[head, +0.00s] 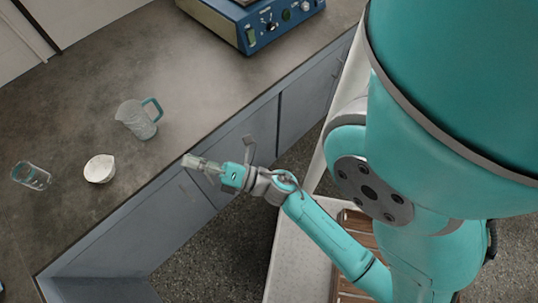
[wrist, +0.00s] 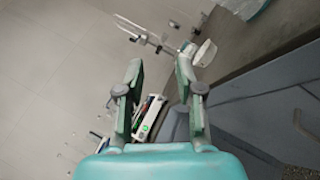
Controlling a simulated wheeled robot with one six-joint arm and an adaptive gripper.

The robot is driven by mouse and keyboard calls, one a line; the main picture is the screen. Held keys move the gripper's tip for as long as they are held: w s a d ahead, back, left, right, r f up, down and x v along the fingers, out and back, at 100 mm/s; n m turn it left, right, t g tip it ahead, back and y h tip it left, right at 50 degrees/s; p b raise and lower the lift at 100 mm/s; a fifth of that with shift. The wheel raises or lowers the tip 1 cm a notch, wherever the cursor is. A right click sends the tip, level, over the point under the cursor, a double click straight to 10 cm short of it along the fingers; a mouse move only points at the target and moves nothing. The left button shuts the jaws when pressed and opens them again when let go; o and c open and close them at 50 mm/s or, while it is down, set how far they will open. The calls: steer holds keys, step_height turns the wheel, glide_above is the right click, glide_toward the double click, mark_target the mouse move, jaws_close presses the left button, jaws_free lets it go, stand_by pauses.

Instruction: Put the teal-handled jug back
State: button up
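The teal-handled jug (head: 135,119) stands upright on the grey counter, clear-walled, with its handle toward the upper right. In the wrist view, a clear shape with a teal edge at the top right looks like the jug (wrist: 246,8), cut off by the frame. My gripper (head: 192,161) is at the counter's front edge, below and right of the jug and apart from it. In the wrist view my gripper (wrist: 160,68) has its two fingers spread, with nothing held between them.
A white bowl (head: 100,169) and a glass beaker (head: 31,176) stand left of the jug on the counter (head: 75,100). A blue machine with knobs (head: 262,28) stands at the back. Grey cabinet fronts (head: 255,130) drop below the edge. Counter between jug and machine is clear.

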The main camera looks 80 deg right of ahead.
steer(key=s+a+f+m+g, duration=0.1)
steer(key=s+a+m+g, duration=0.2)
steer(key=s+m, duration=0.7)
steer(key=s+a+f+m+g, duration=0.1)
steer(key=s+a+m+g, duration=0.2)
steer(key=s+m, duration=0.7)
steer(key=shift+a+m, duration=1.2)
steer(key=shift+m, duration=0.4)
steer(key=shift+s, duration=0.1)
